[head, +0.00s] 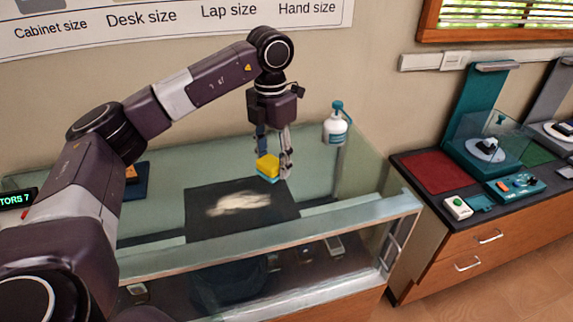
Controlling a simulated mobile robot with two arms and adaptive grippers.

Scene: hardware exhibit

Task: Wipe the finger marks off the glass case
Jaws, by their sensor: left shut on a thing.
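The glass case (340,228) fills the middle of the head view, with a clear top and a pale metal front rim. A whitish smeared patch (238,203) shows on the case top, over a dark square. My left gripper (273,168) points down and is shut on a yellow sponge (267,163) with a blue-green underside. The sponge is behind and to the right of the smear; I cannot tell whether it touches the glass. A white spray bottle (335,128) with a teal top stands at the case's back right. My right gripper is not in view.
A wooden counter (468,222) stands to the right, bearing teal display stands, a red mat (434,172) and small devices. A dark blue item (134,181) lies at the case's left. A wall with a size banner (170,22) rises behind. The case top's right part is clear.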

